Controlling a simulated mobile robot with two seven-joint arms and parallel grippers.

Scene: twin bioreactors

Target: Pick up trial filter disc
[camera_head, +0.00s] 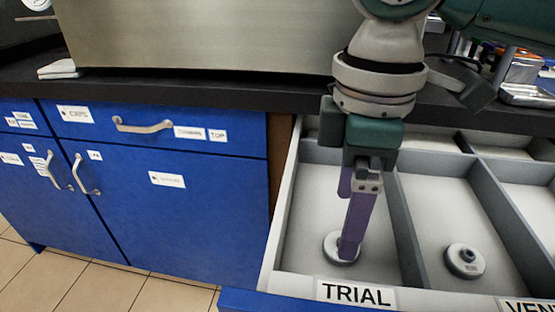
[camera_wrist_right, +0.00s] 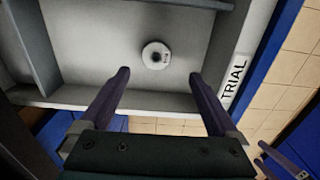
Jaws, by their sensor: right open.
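My right gripper (camera_head: 347,254) points down into that compartment, in front of the disc from the head camera. In the right wrist view the disc (camera_wrist_right: 156,55) shows whole, a little beyond the tips of my right gripper (camera_wrist_right: 160,74). The two purple fingers are open and spread wide, with nothing between them.
A similar disc (camera_head: 464,262) lies in the compartment to the right. Grey divider walls (camera_head: 400,222) and the drawer's front rim with the TRIAL label (camera_head: 357,293) surround the gripper. The dark countertop (camera_head: 200,88) and blue cabinets (camera_head: 170,200) stand at left.

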